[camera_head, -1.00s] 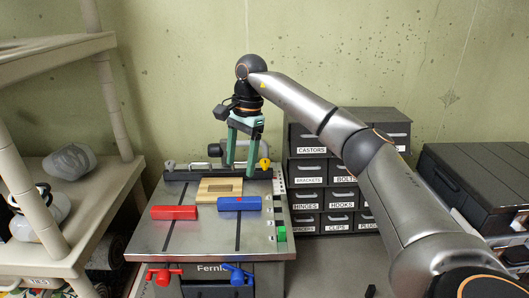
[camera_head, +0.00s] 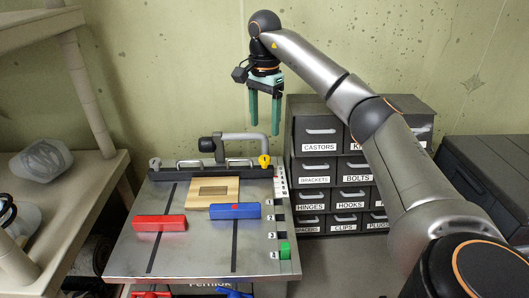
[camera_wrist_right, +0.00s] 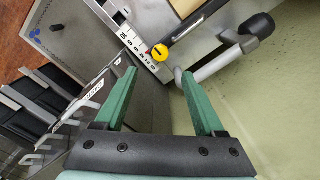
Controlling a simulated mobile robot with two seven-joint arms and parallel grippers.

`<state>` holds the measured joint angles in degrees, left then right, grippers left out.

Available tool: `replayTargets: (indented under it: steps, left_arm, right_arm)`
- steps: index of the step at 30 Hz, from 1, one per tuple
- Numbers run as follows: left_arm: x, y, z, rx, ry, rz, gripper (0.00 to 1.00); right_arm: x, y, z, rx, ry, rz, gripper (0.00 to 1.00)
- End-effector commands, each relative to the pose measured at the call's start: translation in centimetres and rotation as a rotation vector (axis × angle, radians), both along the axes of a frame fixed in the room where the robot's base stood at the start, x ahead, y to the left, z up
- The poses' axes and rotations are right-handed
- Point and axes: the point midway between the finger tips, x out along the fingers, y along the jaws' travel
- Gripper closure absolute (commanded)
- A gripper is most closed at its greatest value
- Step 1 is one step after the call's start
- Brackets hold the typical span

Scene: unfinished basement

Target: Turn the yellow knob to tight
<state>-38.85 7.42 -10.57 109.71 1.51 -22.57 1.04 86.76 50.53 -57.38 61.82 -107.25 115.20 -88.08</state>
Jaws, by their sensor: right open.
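The yellow knob (camera_head: 264,161) sits at the back right corner of the metal worktable (camera_head: 200,260), at the right end of the dark fence. In the right wrist view the knob (camera_wrist_right: 160,52) shows a dark line across its face, beside a white scale strip (camera_wrist_right: 133,42) whose marks are too small to read. My right gripper (camera_head: 264,132) points down with its green fingers apart and empty. It is above the knob in the head view, not touching it. In the right wrist view the knob lies beyond and between the fingertips. My left gripper is not in view.
A grey bent handle (camera_head: 245,137) stands behind the fence, close to the knob. A wooden block (camera_head: 230,190), a red bar (camera_head: 160,223) and a blue bar (camera_head: 235,211) lie on the table. Labelled drawers (camera_head: 318,148) stand to the right, a shelf (camera_head: 110,170) to the left.

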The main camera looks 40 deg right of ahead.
Motion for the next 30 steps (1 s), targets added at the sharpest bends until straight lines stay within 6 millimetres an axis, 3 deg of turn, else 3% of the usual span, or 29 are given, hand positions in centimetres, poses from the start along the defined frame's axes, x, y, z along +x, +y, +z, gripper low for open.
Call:
replayTargets:
  steps: [3,9,15,27,30]
  left_arm:
    - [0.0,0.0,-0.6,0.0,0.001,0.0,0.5]
    - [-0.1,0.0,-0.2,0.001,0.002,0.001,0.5]
    - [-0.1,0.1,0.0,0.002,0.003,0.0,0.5]
    - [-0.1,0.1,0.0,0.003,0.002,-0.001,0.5]
    - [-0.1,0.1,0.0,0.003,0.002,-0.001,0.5]
  right_arm:
    - [-0.1,0.0,-2.8,0.001,0.005,0.0,0.29]
    - [-0.1,0.0,-6.6,0.0,0.004,0.0,0.29]
    - [0.0,0.0,-9.2,0.0,0.001,-0.001,0.29]
    - [0.0,0.0,-10.1,0.0,-0.002,0.0,0.29]
    - [0.0,0.0,-10.1,0.0,-0.001,0.0,0.38]
